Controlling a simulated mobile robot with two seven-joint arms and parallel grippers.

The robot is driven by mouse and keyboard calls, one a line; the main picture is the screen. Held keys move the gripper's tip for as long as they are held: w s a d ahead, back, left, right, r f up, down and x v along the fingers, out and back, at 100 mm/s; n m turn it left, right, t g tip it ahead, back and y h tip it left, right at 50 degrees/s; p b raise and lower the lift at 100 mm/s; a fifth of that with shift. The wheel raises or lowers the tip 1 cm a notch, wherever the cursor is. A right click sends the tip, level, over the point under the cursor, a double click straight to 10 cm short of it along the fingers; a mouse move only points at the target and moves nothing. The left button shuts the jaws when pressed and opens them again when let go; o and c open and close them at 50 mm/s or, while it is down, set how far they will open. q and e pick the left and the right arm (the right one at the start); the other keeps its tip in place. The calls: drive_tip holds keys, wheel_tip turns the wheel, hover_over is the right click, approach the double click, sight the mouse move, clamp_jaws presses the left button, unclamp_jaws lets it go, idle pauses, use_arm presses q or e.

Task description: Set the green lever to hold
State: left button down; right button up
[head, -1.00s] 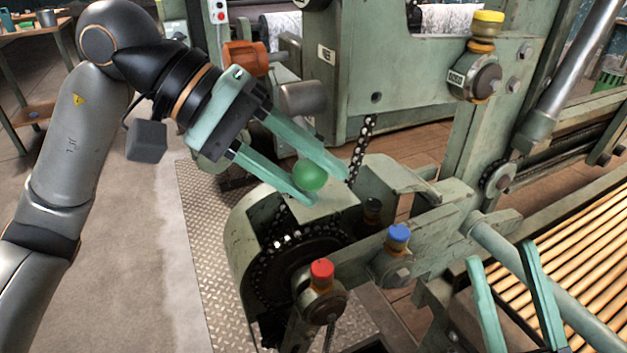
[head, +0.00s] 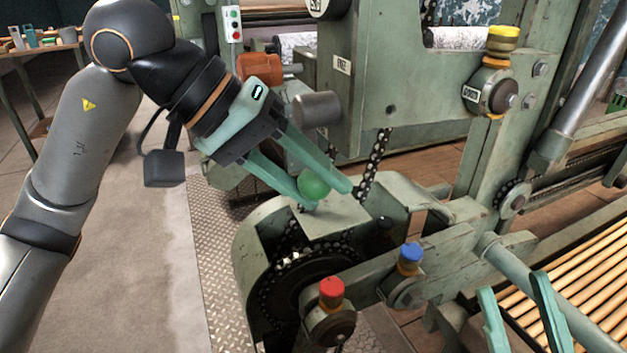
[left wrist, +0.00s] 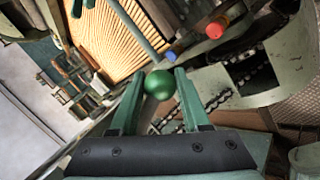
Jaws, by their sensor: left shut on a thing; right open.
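The green lever shows as a round green knob (head: 314,184) above the pale green machine housing. The knob also shows in the left wrist view (left wrist: 160,86). Its shaft is hidden behind my fingers and the knob. My left gripper (head: 330,198) comes in from the upper left and is shut on the knob, one finger on each side. In the left wrist view the same gripper (left wrist: 159,76) has the knob between its fingers. My right gripper (head: 517,300) is open and empty at the lower right. Small label plates show, but I cannot read them surely.
A red-capped lever (head: 332,292) and a blue-capped lever (head: 411,256) stand near, in front of the housing. A yellow-capped lever (head: 502,42) is on the upright at the upper right. A chain (head: 374,165) rises behind the knob. Slatted rollers (head: 590,270) lie at the right.

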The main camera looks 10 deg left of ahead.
use_arm(q)
drive_tip(key=shift+w, duration=0.1)
drive_tip(key=shift+c, duration=1.9)
unclamp_jaws()
drive_tip(key=p+v, duration=0.3)
drive_tip(key=v, duration=0.9)
drive_tip(key=shift+a+r, duration=0.15)
drive_tip(key=shift+a, duration=0.05)
use_arm(e)
drive_tip(key=shift+s+d+r+n, duration=0.1)
drive_tip(key=shift+r+n, duration=0.2)
drive_tip(key=shift+r, duration=1.25)
